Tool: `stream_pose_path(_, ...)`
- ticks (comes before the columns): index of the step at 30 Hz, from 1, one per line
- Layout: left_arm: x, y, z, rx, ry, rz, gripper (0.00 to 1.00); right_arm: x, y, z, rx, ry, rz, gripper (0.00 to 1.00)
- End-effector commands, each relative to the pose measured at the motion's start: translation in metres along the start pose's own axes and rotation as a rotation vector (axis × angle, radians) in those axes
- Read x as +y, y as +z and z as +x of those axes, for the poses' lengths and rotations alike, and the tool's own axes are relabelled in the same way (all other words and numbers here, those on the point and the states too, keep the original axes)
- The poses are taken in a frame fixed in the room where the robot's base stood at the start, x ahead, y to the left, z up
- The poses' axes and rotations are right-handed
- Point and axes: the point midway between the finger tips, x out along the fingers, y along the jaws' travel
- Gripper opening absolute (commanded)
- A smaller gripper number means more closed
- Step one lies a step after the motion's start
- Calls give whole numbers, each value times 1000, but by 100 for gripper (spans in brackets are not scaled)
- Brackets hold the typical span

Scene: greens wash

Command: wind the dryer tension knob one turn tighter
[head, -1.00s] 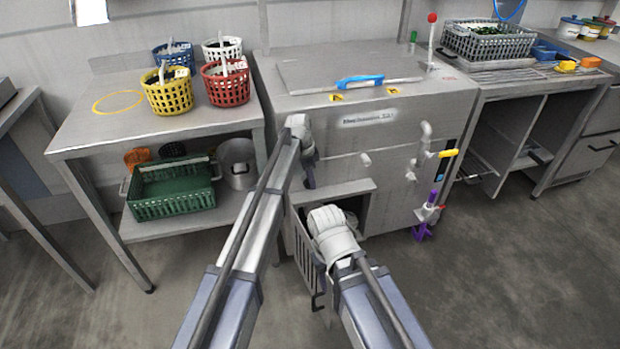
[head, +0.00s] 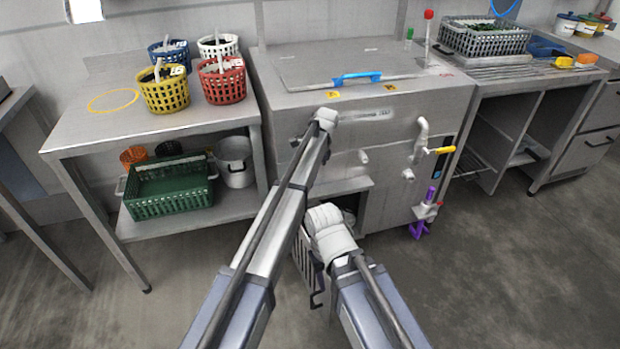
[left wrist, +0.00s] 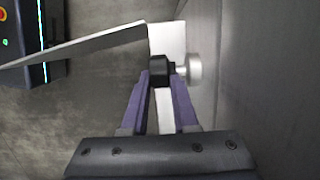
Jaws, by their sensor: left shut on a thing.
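In the left wrist view a black knob (left wrist: 160,72) with a pale round metal disc (left wrist: 195,70) beside it stands off a grey metal face. My left gripper (left wrist: 160,80) has its fingertips on either side of the black knob and is shut on it. In the head view my left arm reaches the front of the steel machine (head: 385,150); the knob and the fingertips cannot be made out there. My right arm ends low in front of the machine's open lower compartment; its gripper is hidden.
A blue handle (head: 357,78) lies on the machine's lid. A table with several baskets stands left, a green crate (head: 168,190) below. The floor at right is clear.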

Motion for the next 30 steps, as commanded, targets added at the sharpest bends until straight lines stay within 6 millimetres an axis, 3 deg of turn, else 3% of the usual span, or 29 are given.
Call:
stream_pose_path(6,1,1,0,-1,2,-1,0,0,0,0,0,0,0,50)
stream_pose_path(7,1,1,0,-1,2,-1,30,0,0,0,0,0,0,50)
stream_pose_path(10,1,1,0,-1,2,0,40,0,0,0,0,0,0,50)
stream_pose_path(22,0,1,-5,1,1,0,40,0,0,-5,0,-1,0,50)
stream_pose_path(30,0,2,-32,1,1,1,40,2,2,-32,0,-5,1,50)
